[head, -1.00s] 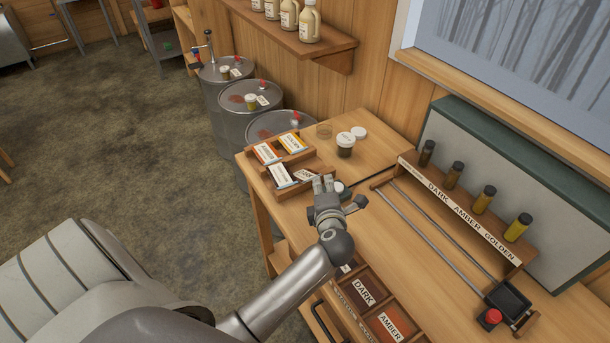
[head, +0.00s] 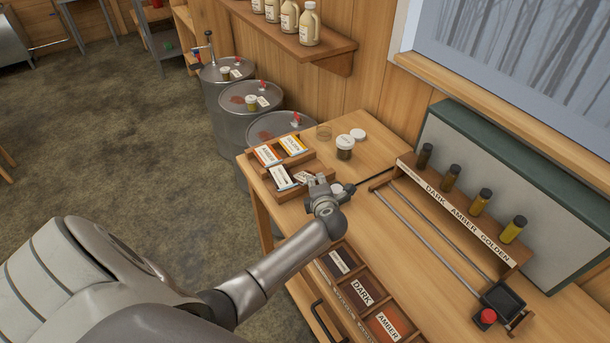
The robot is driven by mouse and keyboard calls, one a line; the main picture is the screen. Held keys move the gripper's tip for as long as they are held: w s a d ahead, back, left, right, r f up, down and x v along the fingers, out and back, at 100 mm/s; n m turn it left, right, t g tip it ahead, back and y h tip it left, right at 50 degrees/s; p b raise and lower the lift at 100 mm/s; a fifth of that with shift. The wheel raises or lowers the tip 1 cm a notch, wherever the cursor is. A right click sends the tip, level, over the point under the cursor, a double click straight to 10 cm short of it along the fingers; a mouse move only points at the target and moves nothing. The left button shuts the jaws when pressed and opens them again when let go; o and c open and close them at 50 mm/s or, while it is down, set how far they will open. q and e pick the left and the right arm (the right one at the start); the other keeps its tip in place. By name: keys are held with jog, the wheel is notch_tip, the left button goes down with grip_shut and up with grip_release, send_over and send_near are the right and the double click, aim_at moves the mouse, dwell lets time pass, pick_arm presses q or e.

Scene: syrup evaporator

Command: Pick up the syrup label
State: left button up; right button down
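The syrup labels lie in a wooden compartment tray at the far left end of the workbench. A white label (head: 281,177) lies in the front left compartment. Another label (head: 305,177) in the front right compartment is partly hidden by my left gripper. My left gripper (head: 318,181) is at the front right edge of the tray, with its fingers close to that label. I cannot tell whether its fingers are apart or touch anything. My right gripper is out of view.
A rack (head: 462,216) with sample bottles and a rail fixture (head: 430,238) are to the right. An open drawer (head: 367,296) is at the front.

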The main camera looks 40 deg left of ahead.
pick_arm(q)
jog(key=shift+x, duration=1.45)
jog(key=shift+c, duration=0.2)
grip_shut()
